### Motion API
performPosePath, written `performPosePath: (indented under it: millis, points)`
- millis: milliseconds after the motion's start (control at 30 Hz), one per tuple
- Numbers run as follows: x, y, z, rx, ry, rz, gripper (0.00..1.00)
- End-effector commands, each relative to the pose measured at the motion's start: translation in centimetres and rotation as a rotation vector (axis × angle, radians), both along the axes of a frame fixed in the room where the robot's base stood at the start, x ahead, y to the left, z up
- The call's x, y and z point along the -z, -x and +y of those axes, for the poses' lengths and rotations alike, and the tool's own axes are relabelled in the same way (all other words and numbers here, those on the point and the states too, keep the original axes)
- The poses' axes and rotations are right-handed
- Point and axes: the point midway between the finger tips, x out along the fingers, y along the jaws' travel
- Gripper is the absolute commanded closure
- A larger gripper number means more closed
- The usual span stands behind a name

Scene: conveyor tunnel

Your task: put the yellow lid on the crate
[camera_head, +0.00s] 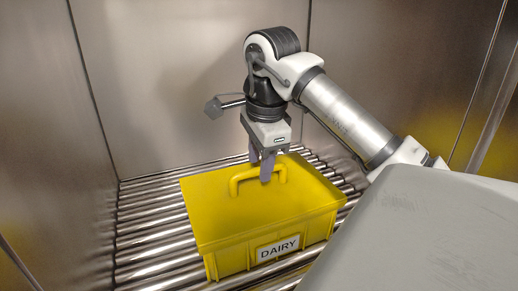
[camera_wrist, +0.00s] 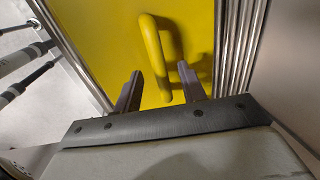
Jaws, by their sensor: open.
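The yellow lid (camera_head: 215,208) lies on top of the yellow crate (camera_head: 232,262), its rim along the crate's upper edge. It looks level and seated, though the far edges are hard to see. The lid has a raised yellow handle (camera_head: 237,184). My gripper (camera_head: 261,168) points down at the handle with its fingers apart. In the wrist view, the lid (camera_wrist: 100,40) fills the middle and the handle (camera_wrist: 152,45) runs toward the gap between the fingers of my gripper (camera_wrist: 160,85). One finger is on each side of the handle's near end; I cannot tell whether they touch it.
The crate stands on metal conveyor rollers (camera_head: 150,226) and bears a white DAIRY label (camera_head: 278,247). Metal tunnel walls (camera_head: 165,85) rise at the back and on both sides. Bare rollers lie left of the crate.

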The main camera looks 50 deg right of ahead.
Motion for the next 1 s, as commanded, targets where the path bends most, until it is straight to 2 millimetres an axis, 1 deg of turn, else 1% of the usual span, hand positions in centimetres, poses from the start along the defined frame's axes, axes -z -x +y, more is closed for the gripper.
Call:
performPosePath:
  millis: [33, 300, 400, 500, 633, 1000]
  points:
    - [-1.7, 0.2, 0.1, 0.001, 0.001, 0.000, 0.59]
    - [-7.2, 1.1, 0.6, 0.001, 0.000, -0.001, 0.59]
    - [-8.9, 1.4, 0.7, 0.001, 0.002, -0.001, 0.59]
    - [-10.0, 1.7, 0.9, 0.002, 0.001, -0.001, 0.59]
    - [-10.6, 1.8, 1.0, 0.001, 0.000, -0.001, 0.59]
    - [-10.5, 1.8, 1.0, 0.001, 0.000, -0.001, 0.59]
